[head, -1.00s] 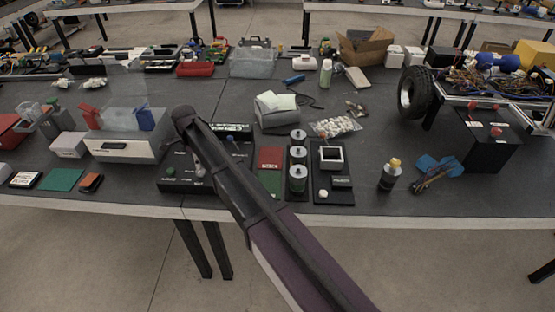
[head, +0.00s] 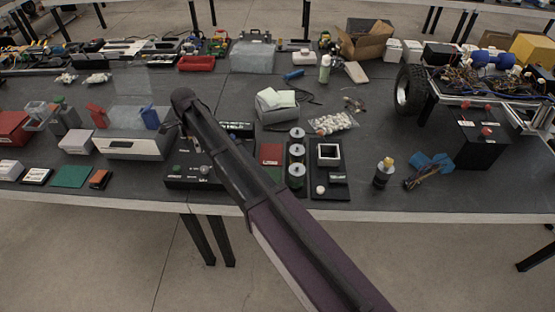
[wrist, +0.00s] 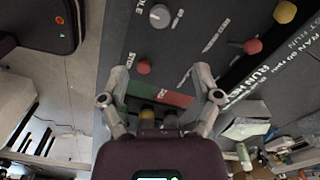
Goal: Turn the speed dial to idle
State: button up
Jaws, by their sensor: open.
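A dark control panel (head: 181,184) lies on the table in the head view, partly hidden behind my arm. In the wrist view the panel (wrist: 196,52) is tilted and close. A round grey-white dial (wrist: 160,16) is at its top, beside a label that seems to read IDLE; its exact setting is too small to tell. A red knob (wrist: 144,67) sits below the dial, and another red knob (wrist: 252,46) and a yellow knob (wrist: 284,12) are to the right. My gripper (wrist: 160,97) is open and empty, its fingers spread, below the dial in the picture.
A red and green block (wrist: 170,97) shows between my fingers. In the head view a black holder with several cylinders (head: 297,155) stands right of the panel, and a grey-white box (head: 130,146) stands left.

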jog(key=s+d+f+n+b, duration=0.1)
jog(key=s+d+n, duration=0.1)
jog(key=d, duration=0.7)
jog(key=s+d+f+n+b, duration=0.2)
jog(key=d+n, duration=0.1)
jog(key=d, duration=0.6)
jog(key=s+d+f+n+b, duration=0.2)
jog(key=d+n, duration=0.1)
jog(key=d, duration=0.7)
jog(key=shift+s+d, duration=0.1)
jog(key=s+d+n, duration=0.5)
jog(key=s+d, duration=0.6)
jog(key=d, duration=0.4)
jog(key=shift+n, duration=0.4)
dwell(0.4)
